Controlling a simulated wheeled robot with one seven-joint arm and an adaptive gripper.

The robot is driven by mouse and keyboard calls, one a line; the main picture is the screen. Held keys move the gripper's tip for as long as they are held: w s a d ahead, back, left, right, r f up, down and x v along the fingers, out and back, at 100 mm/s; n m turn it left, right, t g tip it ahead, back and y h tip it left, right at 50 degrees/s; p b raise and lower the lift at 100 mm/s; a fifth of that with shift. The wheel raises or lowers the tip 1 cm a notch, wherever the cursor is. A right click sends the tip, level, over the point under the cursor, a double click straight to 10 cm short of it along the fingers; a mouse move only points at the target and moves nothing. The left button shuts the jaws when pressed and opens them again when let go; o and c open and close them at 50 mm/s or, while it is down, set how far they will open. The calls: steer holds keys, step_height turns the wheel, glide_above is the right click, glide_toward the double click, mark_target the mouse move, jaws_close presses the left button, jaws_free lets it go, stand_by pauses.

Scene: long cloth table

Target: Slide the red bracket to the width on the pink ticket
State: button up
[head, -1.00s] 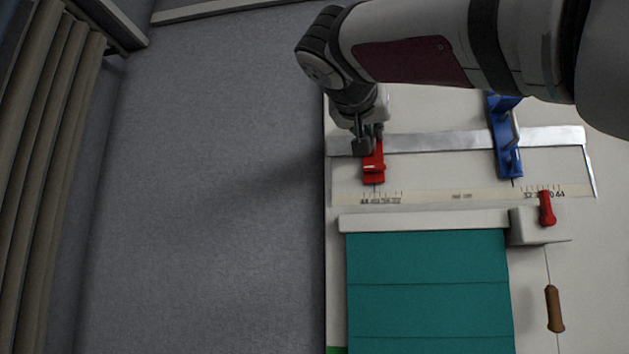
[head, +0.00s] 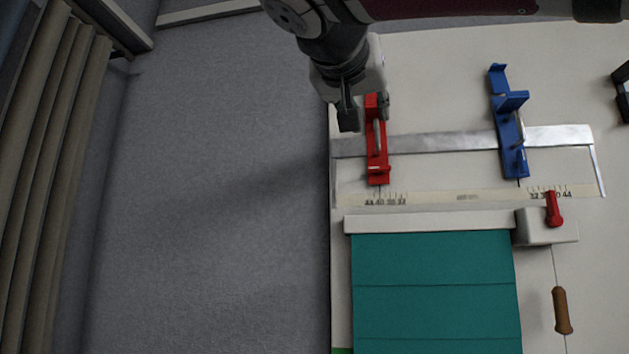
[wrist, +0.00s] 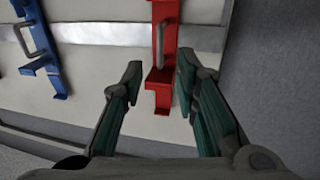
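The red bracket (head: 377,150) sits across the metal rail (head: 440,143) near its left end, its pointer over the left printed scale (head: 386,199); the digits are too small to read surely. The red bracket (wrist: 163,45) also shows in the wrist view, with a grey handle on it. My gripper (head: 366,112) is at the bracket's far end in the head view. In the wrist view my gripper (wrist: 158,72) is open, with its fingers to either side of the bracket's line and a gap visible on the left. No pink ticket is visible.
A blue bracket (head: 508,130) sits on the same rail to the right. Below are a teal cloth (head: 435,290), a white block with a red lever (head: 553,210) and a brown handle (head: 562,310). A dark object (head: 622,92) stands at the right edge. Grey floor lies left.

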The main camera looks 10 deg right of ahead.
steer(key=shift+v, duration=1.55)
steer(key=s+d+f+n+g+y, duration=0.1)
steer(key=d+f+n+g+y, duration=0.15)
steer(key=f, duration=1.15)
steer(key=s+d+f+n+g+y, duration=0.1)
steer(key=s+d+f+n+g, duration=0.2)
steer(key=f, duration=1.1)
steer(key=s+f+g+y, duration=0.1)
steer(key=s+f, duration=0.3)
steer(key=f, duration=0.4)
steer(key=s+f+g+y, duration=0.2)
steer(key=s+f, duration=0.1)
steer(key=f, duration=0.6)
steer(key=s+f+g+y, duration=0.2)
steer(key=s+f, duration=0.2)
steer(key=f, duration=0.5)
steer(key=shift+s+d, duration=0.35)
steer(key=shift+d, duration=0.05)
steer(key=shift+f+g, duration=0.1)
steer(key=shift+g, duration=0.15)
steer(key=shift+c, duration=0.5)
